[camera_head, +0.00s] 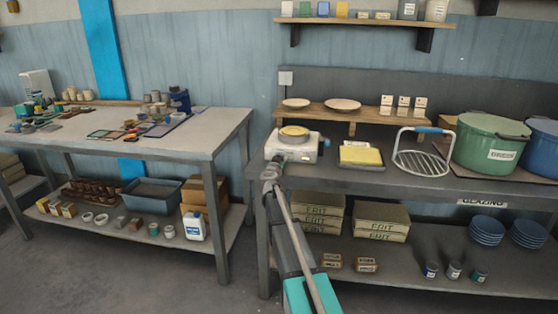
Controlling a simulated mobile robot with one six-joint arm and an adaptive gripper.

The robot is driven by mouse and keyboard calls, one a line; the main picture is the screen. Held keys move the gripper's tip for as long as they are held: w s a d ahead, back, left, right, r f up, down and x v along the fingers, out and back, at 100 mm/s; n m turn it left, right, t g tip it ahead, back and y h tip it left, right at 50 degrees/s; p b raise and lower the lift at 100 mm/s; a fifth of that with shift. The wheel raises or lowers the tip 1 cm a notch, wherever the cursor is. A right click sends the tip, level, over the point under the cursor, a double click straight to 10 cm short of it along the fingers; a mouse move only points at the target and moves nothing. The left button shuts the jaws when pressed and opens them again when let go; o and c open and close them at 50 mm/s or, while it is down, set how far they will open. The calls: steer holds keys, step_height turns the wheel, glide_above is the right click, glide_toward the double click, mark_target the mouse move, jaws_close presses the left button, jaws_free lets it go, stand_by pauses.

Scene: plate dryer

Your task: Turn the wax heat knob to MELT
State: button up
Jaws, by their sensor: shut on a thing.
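The white wax heater (311,150) sits at the left front of the grey bench, with a round pan of yellow wax (294,131) on top. My gripper (275,163) is at the heater's front left, shut on the wax heat knob. The knob is hidden behind the gripper, so its pointer and the MELT mark cannot be read. My arm reaches up to it from the bottom of the picture.
A yellow sponge on a tray (361,156) lies right of the heater. A wire rack with a blue handle (422,155) and a green bucket (488,145) stand further right. A low wooden shelf with plates (343,104) is behind. A gap separates the left table (215,128).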

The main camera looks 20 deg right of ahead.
stand_by(0.3)
steer(key=o, duration=1.1)
steer(key=shift+o, duration=0.2)
steer(key=shift+s, duration=0.1)
steer(key=v, duration=1.1)
steer(key=shift+s+a, duration=0.25)
steer(key=shift+a, duration=0.05)
